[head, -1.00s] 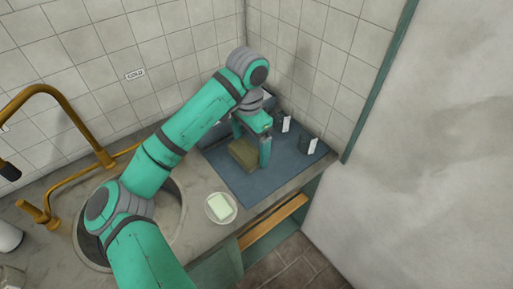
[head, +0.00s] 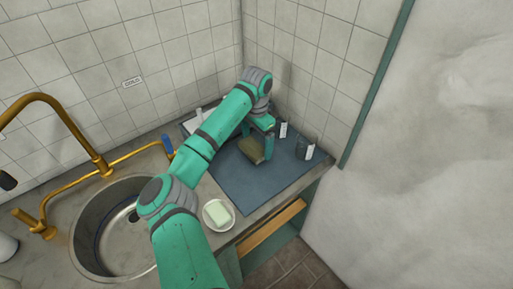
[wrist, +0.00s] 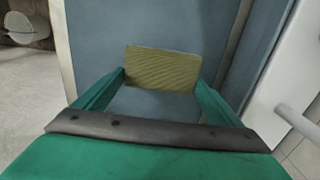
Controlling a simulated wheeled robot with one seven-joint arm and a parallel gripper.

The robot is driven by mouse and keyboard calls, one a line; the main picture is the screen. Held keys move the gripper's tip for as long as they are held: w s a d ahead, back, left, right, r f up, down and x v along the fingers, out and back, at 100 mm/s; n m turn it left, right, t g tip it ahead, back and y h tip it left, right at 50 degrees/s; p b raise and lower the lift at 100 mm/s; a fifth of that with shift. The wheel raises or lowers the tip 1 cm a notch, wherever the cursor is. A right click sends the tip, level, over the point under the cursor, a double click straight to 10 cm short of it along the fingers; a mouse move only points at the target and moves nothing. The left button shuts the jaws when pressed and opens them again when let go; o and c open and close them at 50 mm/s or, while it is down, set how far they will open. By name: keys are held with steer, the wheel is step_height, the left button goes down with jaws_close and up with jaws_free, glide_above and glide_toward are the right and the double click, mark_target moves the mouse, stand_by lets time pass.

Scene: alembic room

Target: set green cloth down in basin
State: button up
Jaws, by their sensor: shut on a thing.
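The green cloth (wrist: 162,67) is an olive-green ribbed block in the wrist view, held between the two fingertips. In the head view the cloth (head: 251,150) shows at my gripper (head: 262,143), over the blue-grey mat. My gripper (wrist: 160,82) is shut on the cloth, with a finger at each side of it. Whether the cloth touches the mat is hard to tell. The basin (head: 108,232) is a round metal sink at the left of the head view, apart from my gripper. Part of its right side is hidden behind my arm.
The blue-grey mat (head: 245,189) covers the counter's right part. A white dish (head: 230,221) with a pale green soap bar (head: 219,213) sits between mat and basin. A brass faucet (head: 88,140) arches beside the basin.

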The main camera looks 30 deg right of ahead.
mark_target(257, 145)
steer(key=shift+f, duration=1.4)
steer(key=o, duration=0.9)
steer(key=shift+f, duration=0.1)
step_height(257, 145, up, 12)
steer(key=shift+a, duration=0.1)
